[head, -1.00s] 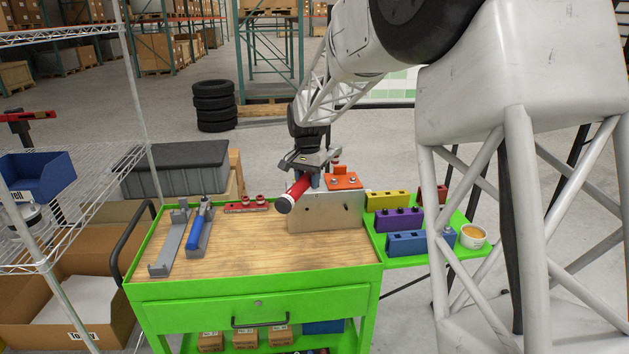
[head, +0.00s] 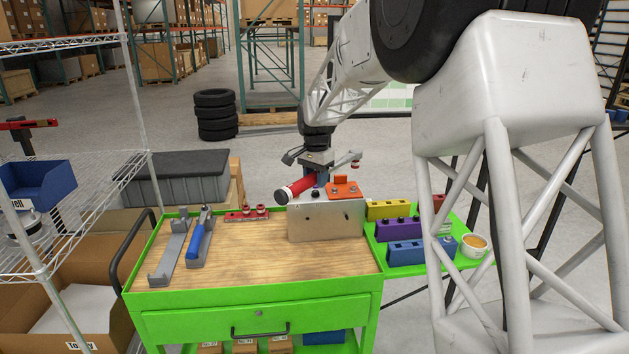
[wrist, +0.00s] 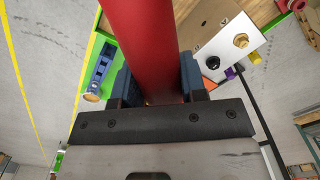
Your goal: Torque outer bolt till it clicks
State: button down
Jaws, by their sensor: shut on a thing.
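My gripper (head: 316,176) is shut on the red handle of a torque wrench (head: 299,187). In the wrist view the handle (wrist: 143,45) runs between the blue fingers of my gripper (wrist: 152,85). The metal chassis fixture (head: 325,222) carries an orange block (head: 344,187) with two bolts. In the wrist view, a brass hex bolt (wrist: 240,41) and a black round one (wrist: 213,63) sit on its plate. The socket looks apart from the bolts.
The green cart's wooden top (head: 240,265) is clear in front. A grey holder (head: 172,250) and blue-handled tool (head: 200,238) lie left; a red rack (head: 246,214) lies behind. Yellow (head: 388,208), purple (head: 398,228) and blue (head: 406,252) blocks and a cup (head: 473,245) stand right.

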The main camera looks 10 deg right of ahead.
jog(key=shift+f, duration=0.2)
dwell(0.3)
jog(key=shift+f, duration=4.15)
jog(key=shift+w+a+m, duration=0.8)
jog(key=shift+w+a, duration=0.25)
jog(key=shift+w, duration=0.25)
dwell(1.0)
